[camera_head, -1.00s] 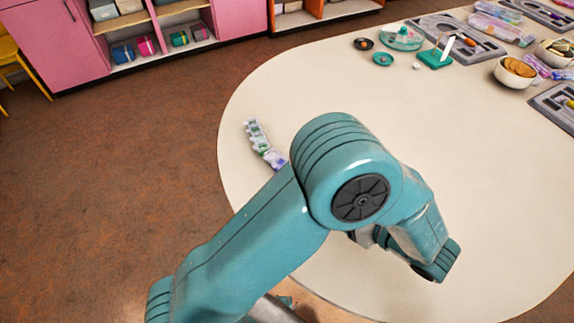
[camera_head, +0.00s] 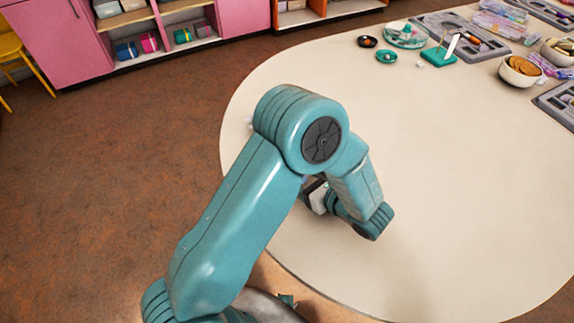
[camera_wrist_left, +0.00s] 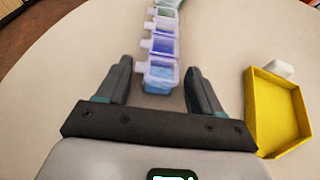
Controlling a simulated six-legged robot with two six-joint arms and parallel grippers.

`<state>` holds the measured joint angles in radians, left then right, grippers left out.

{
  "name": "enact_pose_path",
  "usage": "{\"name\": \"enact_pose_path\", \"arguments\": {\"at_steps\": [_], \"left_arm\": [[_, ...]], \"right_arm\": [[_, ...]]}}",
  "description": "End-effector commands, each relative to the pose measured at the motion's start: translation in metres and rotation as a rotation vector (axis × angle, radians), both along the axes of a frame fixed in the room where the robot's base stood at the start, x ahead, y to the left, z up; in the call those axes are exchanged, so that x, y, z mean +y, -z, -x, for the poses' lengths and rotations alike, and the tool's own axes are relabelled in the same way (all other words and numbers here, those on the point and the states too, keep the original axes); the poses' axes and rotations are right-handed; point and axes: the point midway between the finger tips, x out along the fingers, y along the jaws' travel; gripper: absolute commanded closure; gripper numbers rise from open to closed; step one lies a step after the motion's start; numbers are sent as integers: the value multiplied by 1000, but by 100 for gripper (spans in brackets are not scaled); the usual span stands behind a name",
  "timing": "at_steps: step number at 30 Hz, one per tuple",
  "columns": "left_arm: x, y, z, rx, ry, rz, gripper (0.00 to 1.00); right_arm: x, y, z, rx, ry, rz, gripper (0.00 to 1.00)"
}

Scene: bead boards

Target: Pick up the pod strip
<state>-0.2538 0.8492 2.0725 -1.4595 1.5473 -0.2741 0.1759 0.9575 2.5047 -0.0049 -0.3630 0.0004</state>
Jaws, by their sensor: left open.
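The pod strip (camera_wrist_left: 161,47) is a row of small translucent pods, blue, purple and greenish, running away across the table in the left wrist view. Its near blue pod lies between the fingers of my left gripper (camera_wrist_left: 160,80), seen from above. The gripper is open, with one finger on each side and a gap to the strip on both sides. In the head view my left arm hides nearly all of the strip and the fingertips. My right gripper is in neither view.
A yellow tray (camera_wrist_left: 296,130) lies right of the gripper in the wrist view, with a white block (camera_wrist_left: 280,69) at its far side. The pale table (camera_head: 470,200) is clear on the right. Bowls, a teal stand (camera_head: 440,56) and grey trays sit at the back.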

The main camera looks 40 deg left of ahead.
Motion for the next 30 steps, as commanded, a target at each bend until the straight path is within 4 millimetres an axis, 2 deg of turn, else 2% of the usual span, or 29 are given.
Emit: {"name": "enact_pose_path", "arguments": {"at_steps": [2, 3, 7, 8, 17, 20, 30], "left_arm": [[0, 0, 0, 0, 0, 0, 34], [0, 0, 0, 0, 0, 0, 37], [0, 0, 0, 0, 0, 0, 80], [0, 0, 0, 0, 0, 0, 82], [-1, -1, 0, 0, 0, -1, 83], [-1, -8, 0, -2, 0, -1, 83], [-1, -78, 0, -5, 0, 1, 83]], "right_arm": [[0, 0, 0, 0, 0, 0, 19], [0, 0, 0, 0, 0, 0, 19], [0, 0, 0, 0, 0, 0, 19], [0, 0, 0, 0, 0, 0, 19], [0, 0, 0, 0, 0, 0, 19], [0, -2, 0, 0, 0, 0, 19], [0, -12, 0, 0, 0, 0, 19]]}}
